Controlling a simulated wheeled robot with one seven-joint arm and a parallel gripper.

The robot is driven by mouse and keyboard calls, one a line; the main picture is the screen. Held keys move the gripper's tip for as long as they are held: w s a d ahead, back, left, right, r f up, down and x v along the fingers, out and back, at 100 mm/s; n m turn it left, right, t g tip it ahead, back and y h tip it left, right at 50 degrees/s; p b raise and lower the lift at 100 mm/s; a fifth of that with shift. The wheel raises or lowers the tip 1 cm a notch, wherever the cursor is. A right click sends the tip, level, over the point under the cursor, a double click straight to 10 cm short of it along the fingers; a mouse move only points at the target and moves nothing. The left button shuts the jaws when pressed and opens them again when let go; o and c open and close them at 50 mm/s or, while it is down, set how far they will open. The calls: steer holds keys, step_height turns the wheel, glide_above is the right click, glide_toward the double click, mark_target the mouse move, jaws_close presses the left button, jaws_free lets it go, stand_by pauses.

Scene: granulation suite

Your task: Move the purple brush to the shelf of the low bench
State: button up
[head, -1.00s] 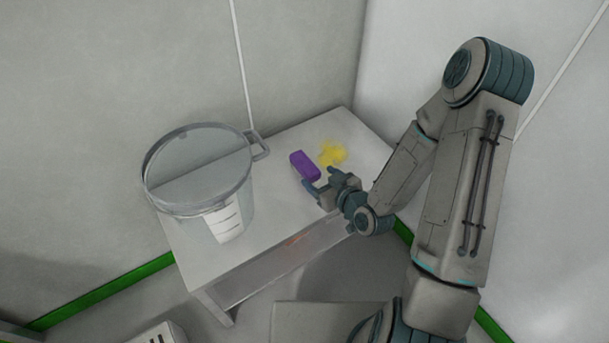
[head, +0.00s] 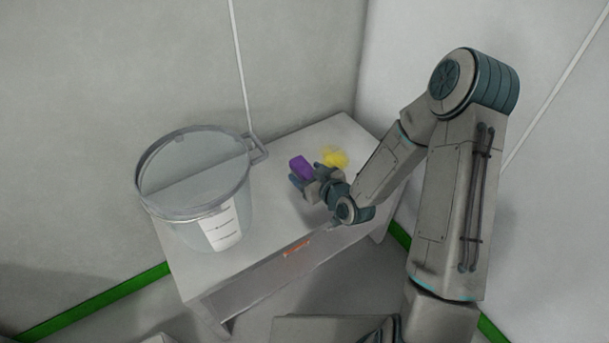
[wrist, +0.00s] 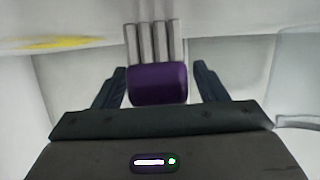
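The purple brush (head: 300,167) is on top of the low bench (head: 270,215), toward its back edge. My gripper (head: 307,175) is at the brush, with its fingers on either side of it. In the wrist view the purple block of the brush (wrist: 158,84) lies between two dark fingers, with a gap on each side. Several grey rod-like tufts stand out beyond the block. The gripper is open. Below the bench top a grey surface with an orange mark (head: 296,249) shows; the depth of the shelf space is hidden from this angle.
A large clear lidded bucket (head: 195,190) with a white label fills the left of the bench top. A yellow patch or cloth (head: 335,158) lies just right of the brush. Walls close off the back and right. The middle of the bench top is clear.

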steer(key=c, duration=1.1)
steer(key=shift+o, duration=0.2)
steer(key=shift+r, duration=0.15)
